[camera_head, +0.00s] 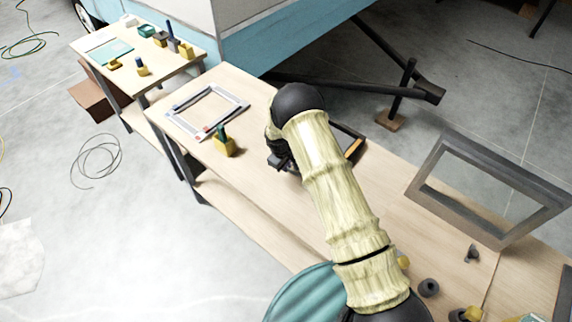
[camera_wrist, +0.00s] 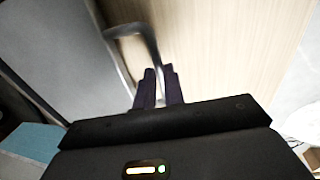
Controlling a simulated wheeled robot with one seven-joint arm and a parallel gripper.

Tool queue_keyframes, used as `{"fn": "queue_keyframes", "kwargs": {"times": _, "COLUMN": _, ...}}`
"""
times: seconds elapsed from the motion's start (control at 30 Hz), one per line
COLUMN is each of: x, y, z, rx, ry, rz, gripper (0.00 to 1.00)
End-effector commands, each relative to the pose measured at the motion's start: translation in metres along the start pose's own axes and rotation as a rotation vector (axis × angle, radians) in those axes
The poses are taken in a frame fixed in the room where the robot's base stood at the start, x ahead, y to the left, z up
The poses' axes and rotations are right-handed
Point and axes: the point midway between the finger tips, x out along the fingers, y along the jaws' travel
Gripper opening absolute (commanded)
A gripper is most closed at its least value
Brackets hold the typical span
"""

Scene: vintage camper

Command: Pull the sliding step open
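I cannot pick out the sliding step for certain. In the head view, a dark-edged frame or tray (camera_head: 352,146) lies on the bench, mostly hidden behind my arm. My gripper (camera_head: 276,163) is low over the bench at its left side, largely covered by my wrist. In the wrist view, a bent grey bar (camera_wrist: 141,29) arches over a pale wood surface. My gripper's two dark fingers (camera_wrist: 159,72) are close together, and one end of the bar runs down between their tips. They look shut on it, though the contact itself is hidden.
The wooden bench (camera_head: 255,195) holds a light rectangular frame (camera_head: 207,108) and a yellow block with a green handle (camera_head: 224,146). A grey upright frame (camera_head: 487,190) stands at the right. The blue camper side (camera_head: 262,50) is behind. Open floor (camera_head: 120,230) lies left.

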Motion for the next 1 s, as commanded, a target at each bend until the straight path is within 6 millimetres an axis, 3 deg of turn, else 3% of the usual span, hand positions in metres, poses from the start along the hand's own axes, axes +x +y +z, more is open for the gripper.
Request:
{"fn": "queue_keyframes", "kwargs": {"times": 0.27, "x": -0.001, "y": -0.004, "z": -0.001, "rx": -0.002, "ry": 0.000, "rz": 0.000, "gripper": 0.00}}
{"fn": "queue_keyframes", "kwargs": {"times": 0.37, "x": -0.002, "y": -0.015, "z": -0.001, "rx": -0.003, "ry": 0.000, "rz": 0.000, "gripper": 0.00}}
{"fn": "queue_keyframes", "kwargs": {"times": 0.7, "x": -0.015, "y": -0.089, "z": -0.001, "rx": -0.005, "ry": 0.001, "rz": -0.001, "gripper": 0.00}}
{"fn": "queue_keyframes", "kwargs": {"times": 0.83, "x": -0.020, "y": -0.101, "z": -0.001, "rx": -0.002, "ry": 0.002, "rz": 0.000, "gripper": 0.00}}
{"fn": "queue_keyframes", "kwargs": {"times": 1.0, "x": -0.021, "y": -0.102, "z": -0.001, "rx": 0.001, "ry": 0.002, "rz": 0.000, "gripper": 0.00}}
